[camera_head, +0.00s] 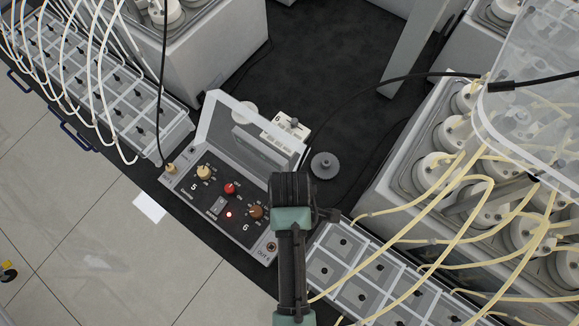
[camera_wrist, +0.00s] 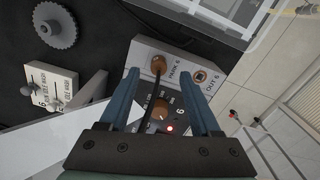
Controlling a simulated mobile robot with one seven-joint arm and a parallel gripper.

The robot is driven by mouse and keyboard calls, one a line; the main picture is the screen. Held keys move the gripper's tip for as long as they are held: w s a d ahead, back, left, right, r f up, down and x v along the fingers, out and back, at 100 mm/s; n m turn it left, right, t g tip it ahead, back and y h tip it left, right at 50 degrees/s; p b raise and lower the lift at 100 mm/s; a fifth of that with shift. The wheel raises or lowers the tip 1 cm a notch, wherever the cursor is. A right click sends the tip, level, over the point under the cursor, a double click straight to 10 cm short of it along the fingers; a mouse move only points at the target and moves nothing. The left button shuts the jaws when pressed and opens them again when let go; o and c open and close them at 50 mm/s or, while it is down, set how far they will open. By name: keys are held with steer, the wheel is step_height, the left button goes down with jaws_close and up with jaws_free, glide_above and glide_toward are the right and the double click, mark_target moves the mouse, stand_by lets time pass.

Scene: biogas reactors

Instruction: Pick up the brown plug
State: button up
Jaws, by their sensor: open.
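In the head view my gripper (camera_head: 292,190) is over the right end of the control box (camera_head: 188,205) and hides the plug. A brown knob (camera_head: 256,212) is on the same panel; it also shows in the wrist view (camera_wrist: 160,112).
A grey gear-like disc (camera_head: 324,165) lies behind. Gridded trays (camera_head: 345,270) and tubed reactors (camera_head: 490,205) are at right.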

steer(key=shift+f, duration=1.45)
jaws_close()
